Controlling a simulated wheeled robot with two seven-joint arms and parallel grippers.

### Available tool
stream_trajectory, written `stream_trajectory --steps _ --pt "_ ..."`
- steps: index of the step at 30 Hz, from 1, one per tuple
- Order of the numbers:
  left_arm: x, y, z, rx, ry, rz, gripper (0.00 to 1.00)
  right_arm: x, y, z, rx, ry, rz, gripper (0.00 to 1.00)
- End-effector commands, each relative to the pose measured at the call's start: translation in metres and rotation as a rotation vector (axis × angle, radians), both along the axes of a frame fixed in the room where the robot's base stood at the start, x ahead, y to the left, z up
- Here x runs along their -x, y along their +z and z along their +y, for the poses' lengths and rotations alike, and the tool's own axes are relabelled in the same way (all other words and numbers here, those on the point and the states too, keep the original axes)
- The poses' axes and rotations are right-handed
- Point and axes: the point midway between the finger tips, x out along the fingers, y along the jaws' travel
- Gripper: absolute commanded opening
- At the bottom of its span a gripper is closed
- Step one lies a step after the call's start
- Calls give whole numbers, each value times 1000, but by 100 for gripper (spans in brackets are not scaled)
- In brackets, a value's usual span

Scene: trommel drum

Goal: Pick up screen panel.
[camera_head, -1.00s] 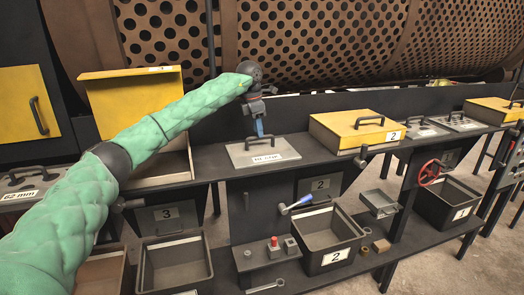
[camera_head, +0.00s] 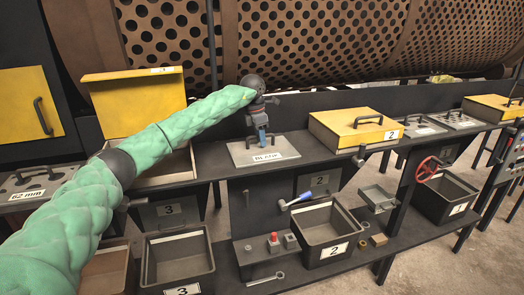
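A flat grey screen panel (camera_head: 245,158) with a white label, hard to read but perhaps "BLANK", lies on the dark bench below the drum. My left gripper (camera_head: 262,141) points down at the handle in the middle of this panel. Its blue fingertips are at the handle and hide part of it. I cannot tell whether they are closed on it. Another grey panel (camera_head: 62,178) with a handle, labelled "62 mm", lies at the far left. Two more grey panels (camera_head: 423,130) (camera_head: 457,121) lie on the bench at the right. My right gripper is not in view.
A yellow-lidded box marked 2 (camera_head: 352,130) stands right of the panel; an open yellow-lidded box (camera_head: 133,105) stands left. The perforated drum (camera_head: 320,40) is behind. Bins (camera_head: 325,257) and tools sit on the lower shelf.

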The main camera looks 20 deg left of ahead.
Motion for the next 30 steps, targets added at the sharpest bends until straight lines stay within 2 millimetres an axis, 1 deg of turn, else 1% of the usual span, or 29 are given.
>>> stream_trajectory --steps 18,28,30 --pt "0 -5 0 0 0 0 36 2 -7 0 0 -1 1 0" --pt "0 -4 0 0 0 0 36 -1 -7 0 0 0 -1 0" --pt "0 -5 0 0 0 0 22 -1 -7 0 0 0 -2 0"
